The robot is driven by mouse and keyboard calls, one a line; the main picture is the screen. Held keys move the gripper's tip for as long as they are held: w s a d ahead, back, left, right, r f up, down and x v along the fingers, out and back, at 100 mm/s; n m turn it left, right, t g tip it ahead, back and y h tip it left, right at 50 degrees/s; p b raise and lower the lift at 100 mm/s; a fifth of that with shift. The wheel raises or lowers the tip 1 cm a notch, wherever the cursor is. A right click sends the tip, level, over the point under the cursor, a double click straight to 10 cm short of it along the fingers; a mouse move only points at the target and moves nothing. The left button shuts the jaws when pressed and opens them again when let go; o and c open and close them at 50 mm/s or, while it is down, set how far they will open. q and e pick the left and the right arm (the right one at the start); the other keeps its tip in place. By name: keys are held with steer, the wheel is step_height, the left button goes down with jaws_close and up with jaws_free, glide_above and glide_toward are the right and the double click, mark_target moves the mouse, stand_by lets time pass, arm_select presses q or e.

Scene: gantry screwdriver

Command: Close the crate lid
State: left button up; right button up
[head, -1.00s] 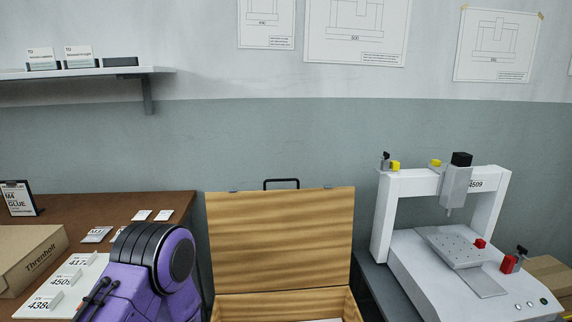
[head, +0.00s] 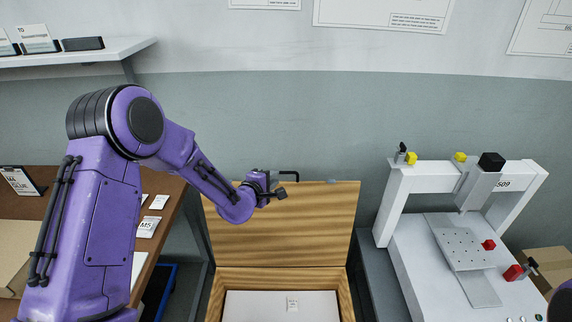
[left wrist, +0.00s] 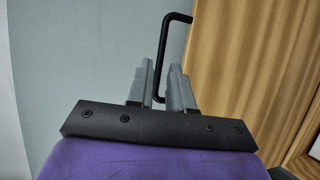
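The wooden crate (head: 350,309) is open at the bottom middle of the head view. Its striped lid (head: 300,225) stands upright at the back, with a black handle (head: 291,175) on its top edge. My left gripper (head: 279,192) is at the lid's top edge, by the handle, which it partly hides. In the left wrist view, my left gripper's fingers (left wrist: 164,80) are apart, with the black handle (left wrist: 166,45) showing between them. I cannot tell whether they touch it. The lid also fills the right of that view (left wrist: 250,60). My right gripper is out of view.
A white gantry machine (head: 400,235) stands on a grey bench to the right. A brown table (head: 170,210) with cards and a cardboard box (head: 15,250) is at the left. A blue bin (head: 160,285) sits below it. A pale panel (head: 255,305) lies inside the crate.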

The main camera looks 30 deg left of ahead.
arm_select(q)
steer(key=x, duration=0.8)
steer(key=shift+f+p, duration=0.2)
steer(key=shift+p, duration=0.1)
steer(key=shift+a, duration=0.1)
jaws_close()
